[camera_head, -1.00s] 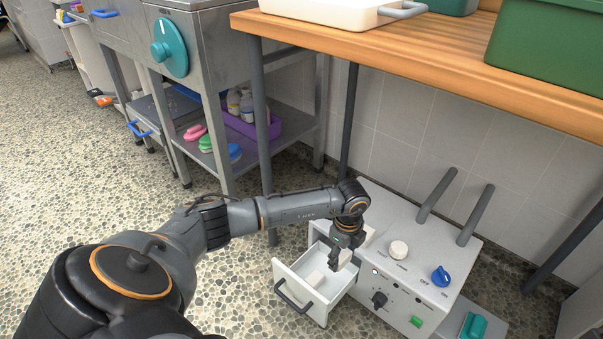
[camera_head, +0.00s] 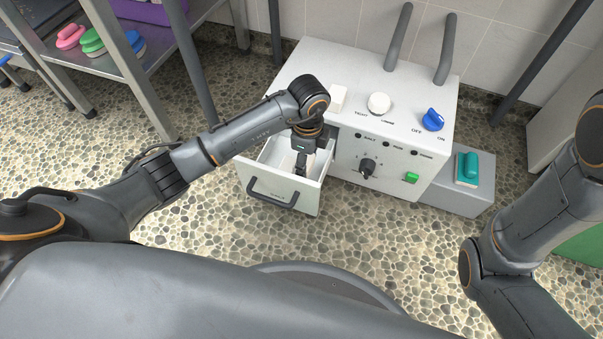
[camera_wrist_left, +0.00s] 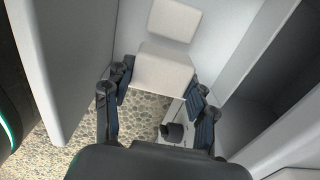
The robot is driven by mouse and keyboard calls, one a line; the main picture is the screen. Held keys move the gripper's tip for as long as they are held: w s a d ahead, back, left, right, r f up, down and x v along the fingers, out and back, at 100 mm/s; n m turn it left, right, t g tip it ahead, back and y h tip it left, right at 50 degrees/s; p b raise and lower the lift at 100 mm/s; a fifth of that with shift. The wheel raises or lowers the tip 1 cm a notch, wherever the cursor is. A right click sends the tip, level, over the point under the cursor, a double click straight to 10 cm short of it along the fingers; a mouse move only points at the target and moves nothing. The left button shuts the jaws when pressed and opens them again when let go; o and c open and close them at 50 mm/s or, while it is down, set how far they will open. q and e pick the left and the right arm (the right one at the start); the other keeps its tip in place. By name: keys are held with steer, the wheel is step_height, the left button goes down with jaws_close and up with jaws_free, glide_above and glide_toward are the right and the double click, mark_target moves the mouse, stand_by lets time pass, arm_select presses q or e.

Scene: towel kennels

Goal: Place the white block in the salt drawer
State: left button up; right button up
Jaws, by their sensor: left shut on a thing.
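The salt drawer (camera_head: 262,183) is pulled out of the left front of the white machine, with a dark handle on its face. My left gripper (camera_head: 300,166) points down into the drawer opening. In the left wrist view its fingers are shut on a white block (camera_wrist_left: 163,68). A second white block (camera_wrist_left: 173,20) lies just beyond, between pale walls. Whether the held block touches the drawer floor cannot be told. Another white block (camera_head: 337,98) is on the machine's top. My right gripper is out of view; only its arm shows at the right.
The white machine (camera_head: 440,165) has a white knob (camera_head: 379,103), a blue knob (camera_head: 433,120), a dark dial (camera_head: 367,167) and two upright grey posts. Table legs stand behind. Pebbled floor in front is clear.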

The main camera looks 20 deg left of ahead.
arm_select(q)
step_height(320, 180, down, 5)
steer(key=b, duration=0.3)
steer(key=shift+f, duration=0.15)
steer(key=shift+r, duration=0.2)
steer(key=shift+f, duration=0.2)
steer(key=o, duration=1.3)
